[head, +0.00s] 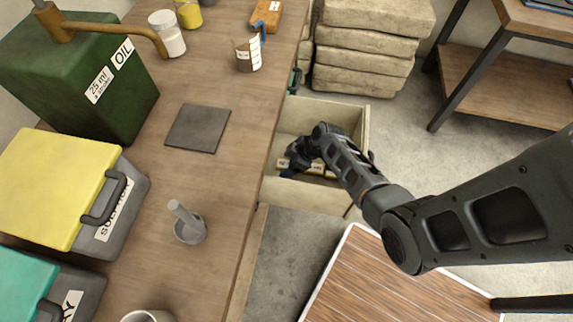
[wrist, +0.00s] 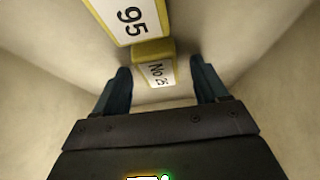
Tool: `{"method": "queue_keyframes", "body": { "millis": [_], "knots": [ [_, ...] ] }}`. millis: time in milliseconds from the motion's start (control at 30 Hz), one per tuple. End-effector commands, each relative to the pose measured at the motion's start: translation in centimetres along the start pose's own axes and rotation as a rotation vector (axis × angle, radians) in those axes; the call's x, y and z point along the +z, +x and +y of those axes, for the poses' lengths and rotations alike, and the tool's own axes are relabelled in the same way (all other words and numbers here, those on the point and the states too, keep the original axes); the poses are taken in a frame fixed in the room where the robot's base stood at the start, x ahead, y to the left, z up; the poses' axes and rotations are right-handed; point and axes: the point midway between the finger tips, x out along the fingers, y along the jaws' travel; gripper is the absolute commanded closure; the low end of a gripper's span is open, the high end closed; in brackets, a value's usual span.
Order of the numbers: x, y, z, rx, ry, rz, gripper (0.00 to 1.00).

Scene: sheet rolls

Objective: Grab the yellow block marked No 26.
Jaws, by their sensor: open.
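A yellow block (wrist: 154,52) with a white label lies in the drawer in the wrist view. Its label starts "No 2"; the last digit is hard to read. My gripper (wrist: 161,78) is open, with one finger on each side of this block's near end. I cannot tell whether the fingers touch it. A second yellow block (wrist: 122,14), labelled 95, lies just beyond it to the upper left. In the head view my gripper (head: 289,166) reaches down into the open drawer, beside a row of small yellow blocks (head: 316,168) partly hidden by the arm.
The drawer (head: 345,116) has pale walls close around my gripper. The wooden bench (head: 225,150) borders it on the left, with a dark square mat (head: 198,129) and a mortar (head: 190,231). Stacked sacks (head: 365,50) stand behind it. A wood-topped surface (head: 390,285) is in front.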

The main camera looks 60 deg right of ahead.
Motion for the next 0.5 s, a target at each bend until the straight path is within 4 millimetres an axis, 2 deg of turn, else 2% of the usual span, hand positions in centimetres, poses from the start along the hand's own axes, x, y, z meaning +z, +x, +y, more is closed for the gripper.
{"method": "queue_keyframes", "body": {
  "millis": [133,500],
  "knots": [
    [-0.02,-0.03,0.01,0.000,0.000,0.000,0.28],
    [-0.01,-0.05,0.01,0.000,0.000,0.000,0.64]
  ]
}}
